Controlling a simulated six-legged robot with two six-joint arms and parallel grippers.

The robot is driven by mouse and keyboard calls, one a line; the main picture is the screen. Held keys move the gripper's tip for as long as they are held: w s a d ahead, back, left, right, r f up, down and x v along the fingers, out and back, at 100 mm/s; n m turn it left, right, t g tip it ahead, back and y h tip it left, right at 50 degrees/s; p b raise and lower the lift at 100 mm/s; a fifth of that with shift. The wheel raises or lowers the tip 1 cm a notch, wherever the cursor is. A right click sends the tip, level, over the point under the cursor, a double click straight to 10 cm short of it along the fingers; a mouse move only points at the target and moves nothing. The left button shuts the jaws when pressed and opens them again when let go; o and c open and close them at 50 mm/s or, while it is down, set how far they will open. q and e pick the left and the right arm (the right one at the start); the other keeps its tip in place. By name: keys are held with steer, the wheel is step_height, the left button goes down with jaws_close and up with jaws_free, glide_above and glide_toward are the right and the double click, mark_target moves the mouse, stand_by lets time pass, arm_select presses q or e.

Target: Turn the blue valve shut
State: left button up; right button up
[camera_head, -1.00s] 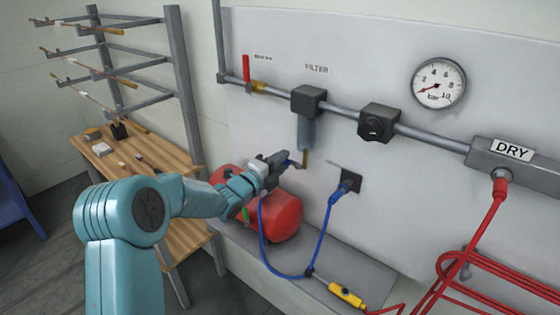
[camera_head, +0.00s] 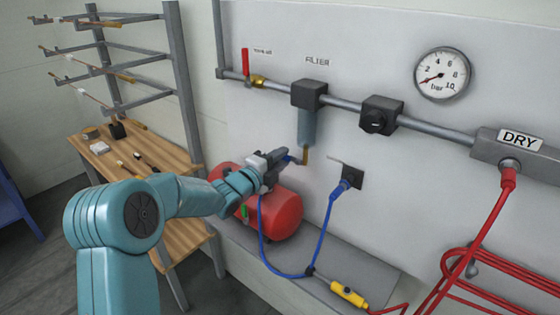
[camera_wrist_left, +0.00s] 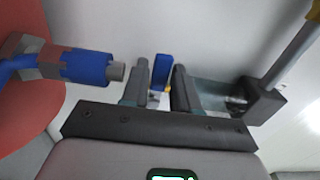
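The blue valve handle (camera_head: 292,159) is a small blue lever at the brass drain pipe (camera_head: 305,156) below the filter bowl (camera_head: 307,127). In the left wrist view the blue handle (camera_wrist_left: 162,72) stands upright between the two dark fingertips. My left gripper (camera_head: 284,158) is at the handle, its fingers (camera_wrist_left: 160,85) apart on either side of it. A narrow gap shows on the handle's left; on the right I cannot tell whether a finger touches. The gripper partly hides the handle in the head view. My right gripper is not in view.
A red tank (camera_head: 275,217) with a blue hose (camera_head: 269,258) lies just below the gripper. The hose's blue connector (camera_wrist_left: 88,67) is close left of the fingers. A wooden bench (camera_head: 178,158) stands left.

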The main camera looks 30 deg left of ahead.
arm_select(q)
steer(key=s+a+b, duration=0.1)
steer(key=s+b, duration=0.4)
steer(key=s, duration=1.1)
steer(key=shift+s, duration=0.15)
steer(key=shift+a, duration=0.15)
